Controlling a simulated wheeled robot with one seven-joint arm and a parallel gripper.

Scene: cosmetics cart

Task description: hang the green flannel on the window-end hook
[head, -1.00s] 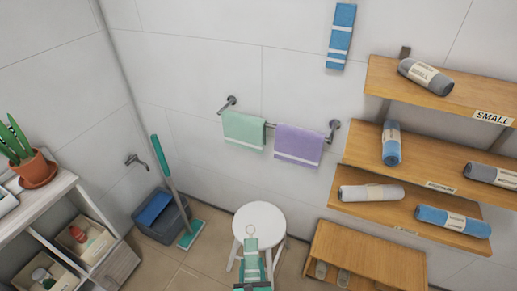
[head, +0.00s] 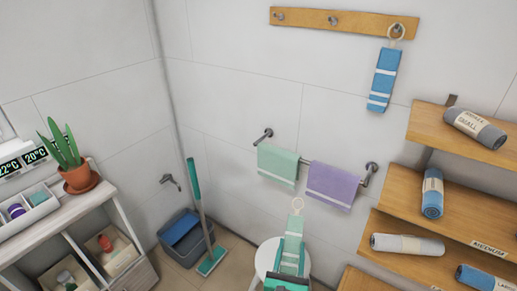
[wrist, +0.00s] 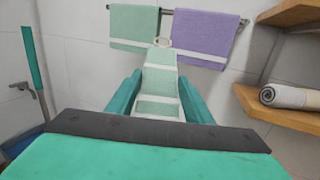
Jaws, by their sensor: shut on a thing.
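The green flannel (head: 293,243) is pale green with white bands and a cream loop (head: 297,205) at its top end. My teal gripper (head: 289,268) is shut on its lower part, and the flannel stands up beyond the fingers, loop uppermost. It also shows between the fingers in the wrist view (wrist: 158,82). The wooden hook rail (head: 305,17) is high on the wall, above and apart from the flannel. Its left hook (head: 279,15) and middle hook (head: 332,20) are bare. A blue flannel (head: 384,78) hangs by its loop from the right hook. No window is clearly visible.
A towel bar (head: 305,161) with a green towel (head: 278,163) and purple towel (head: 332,186) is below the rail. Shelves (head: 470,174) with rolled towels jut out at right. A white stool (head: 266,256) is behind the flannel. Wall between bar and rail is clear.

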